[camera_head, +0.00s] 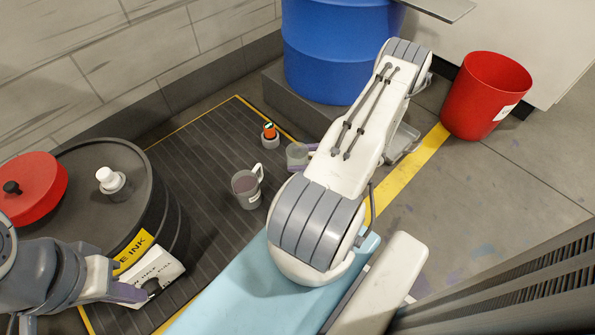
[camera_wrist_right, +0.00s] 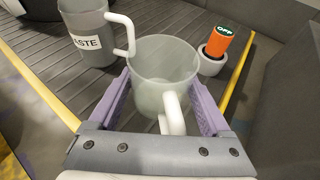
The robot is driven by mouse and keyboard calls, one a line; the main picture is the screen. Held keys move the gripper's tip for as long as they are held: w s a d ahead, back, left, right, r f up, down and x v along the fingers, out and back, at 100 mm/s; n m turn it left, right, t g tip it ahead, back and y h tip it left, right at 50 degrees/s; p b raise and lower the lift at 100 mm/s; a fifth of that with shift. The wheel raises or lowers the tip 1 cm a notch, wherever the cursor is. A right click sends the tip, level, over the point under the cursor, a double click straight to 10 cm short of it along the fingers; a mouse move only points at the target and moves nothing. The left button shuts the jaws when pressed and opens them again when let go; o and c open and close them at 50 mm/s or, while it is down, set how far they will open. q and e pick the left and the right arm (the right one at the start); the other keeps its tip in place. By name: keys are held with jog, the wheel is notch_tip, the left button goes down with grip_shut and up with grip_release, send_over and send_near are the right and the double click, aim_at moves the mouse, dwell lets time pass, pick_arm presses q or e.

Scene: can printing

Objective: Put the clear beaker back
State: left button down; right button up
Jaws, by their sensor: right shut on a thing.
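The clear beaker (camera_head: 296,157) is a translucent cup with a white handle. It also shows in the right wrist view (camera_wrist_right: 160,68), upright between the purple fingers of my right gripper (camera_wrist_right: 165,95), one finger on each side. Its handle points back toward the wrist. In the head view my right gripper (camera_head: 311,148) is mostly hidden behind its own arm. The beaker is at or close above the dark ribbed mat; I cannot tell whether it touches. My left gripper (camera_head: 148,291) is low beside the black drum, apart from the beaker; its opening is unclear.
A grey mug (camera_head: 246,189) with a waste label (camera_wrist_right: 85,43) stands just left of the beaker. The black ink drum (camera_head: 115,178), blue barrel (camera_head: 330,55) and red bucket (camera_head: 480,100) stand around.

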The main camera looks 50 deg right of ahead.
jog(key=shift+w+a+f, duration=0.15)
jog(key=shift+w+f, duration=0.1)
jog(key=shift+w, duration=0.05)
jog(key=shift+f, duration=0.15)
notch_tip(320, 180, down, 4)
jog(key=b, duration=0.4)
jog(key=shift+r, duration=0.25)
jog(key=shift+f, duration=0.15)
jog(key=o, duration=1.4)
jog(key=p+v, duration=0.3)
jog(key=v, duration=0.2)
jog(key=p+v, duration=0.4)
jog(key=v, duration=0.2)
jog(key=shift+r, duration=0.3)
jog(key=shift+s+d, duration=0.25)
jog(key=shift+s, duration=0.1)
